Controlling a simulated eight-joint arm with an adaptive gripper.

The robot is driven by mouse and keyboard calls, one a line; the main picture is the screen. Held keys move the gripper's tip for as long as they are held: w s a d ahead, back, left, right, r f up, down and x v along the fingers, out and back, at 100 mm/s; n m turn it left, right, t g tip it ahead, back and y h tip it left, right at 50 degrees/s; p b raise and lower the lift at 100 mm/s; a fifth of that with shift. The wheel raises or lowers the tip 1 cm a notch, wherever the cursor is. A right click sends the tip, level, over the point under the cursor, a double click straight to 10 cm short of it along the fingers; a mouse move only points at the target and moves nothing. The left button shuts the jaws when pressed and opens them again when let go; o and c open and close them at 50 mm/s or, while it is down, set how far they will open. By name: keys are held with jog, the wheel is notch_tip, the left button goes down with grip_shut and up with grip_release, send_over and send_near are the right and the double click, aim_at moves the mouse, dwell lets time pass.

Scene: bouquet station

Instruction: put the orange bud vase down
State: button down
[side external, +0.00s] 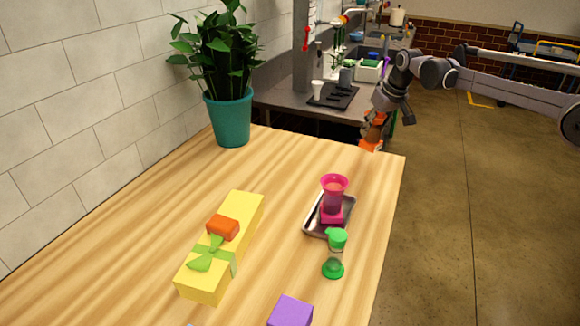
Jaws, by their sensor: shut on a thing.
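My gripper (383,117) is at the far right corner of the wooden table. It is shut on the orange bud vase (371,145), whose wide orange foot shows below the fingers. The vase looks slightly tilted, and its middle is partly hidden by the gripper. I cannot tell whether its foot touches the table or hangs just above or past the edge.
The wooden table (290,165) is clear near its far corner. A metal tray (312,226) holds a pink vase (334,192). A green-ended vase (334,256) stands by it.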

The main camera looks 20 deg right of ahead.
aim_at(367, 141)
jog(key=shift+w+a+f, duration=0.35)
jog(key=shift+a+f, duration=0.05)
jog(key=shift+a, duration=0.2)
jog(key=shift+f, duration=2.05)
jog(key=shift+f, duration=0.1)
jog(key=c, duration=0.8)
grip_release()
